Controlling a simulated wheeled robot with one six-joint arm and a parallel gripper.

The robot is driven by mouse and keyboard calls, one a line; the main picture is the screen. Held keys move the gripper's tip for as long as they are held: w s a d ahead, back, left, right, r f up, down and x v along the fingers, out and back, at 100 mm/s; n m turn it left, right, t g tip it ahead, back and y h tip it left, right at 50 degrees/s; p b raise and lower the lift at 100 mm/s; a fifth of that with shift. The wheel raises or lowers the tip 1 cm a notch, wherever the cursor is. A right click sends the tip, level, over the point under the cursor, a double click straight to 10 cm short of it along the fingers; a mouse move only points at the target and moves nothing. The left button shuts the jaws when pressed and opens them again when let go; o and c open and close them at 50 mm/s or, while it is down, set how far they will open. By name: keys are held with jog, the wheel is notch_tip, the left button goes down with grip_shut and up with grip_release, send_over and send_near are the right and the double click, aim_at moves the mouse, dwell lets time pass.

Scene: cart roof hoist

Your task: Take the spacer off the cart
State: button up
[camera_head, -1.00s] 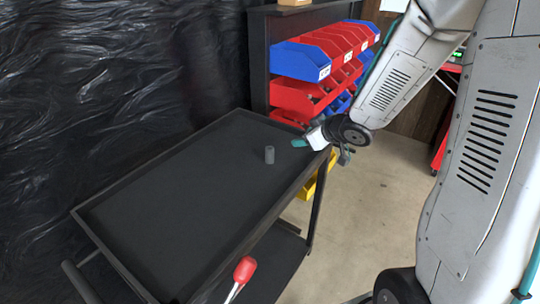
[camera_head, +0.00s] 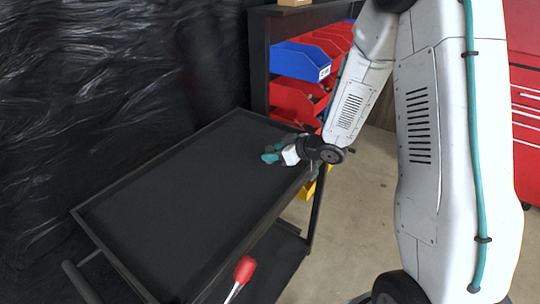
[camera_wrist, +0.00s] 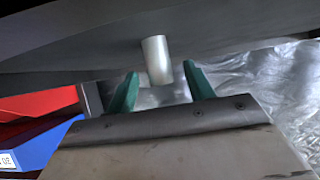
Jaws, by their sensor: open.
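The spacer (camera_wrist: 156,58) is a small grey cylinder standing on the dark cart's top tray (camera_head: 165,205). In the wrist view it appears upside down, with its free end between my gripper's teal fingertips (camera_wrist: 161,69). The fingers are spread, with a visible gap on each side of it. In the head view my gripper (camera_head: 270,155) is low over the tray's far right part and hides the spacer. I cannot tell how deep the spacer sits between the fingers.
A rack with blue (camera_head: 300,61) and red bins (camera_head: 295,97) stands behind the cart. Black plastic sheeting (camera_head: 90,100) hangs at the left. The rest of the tray is bare.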

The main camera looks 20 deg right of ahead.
jog(key=c, duration=1.1)
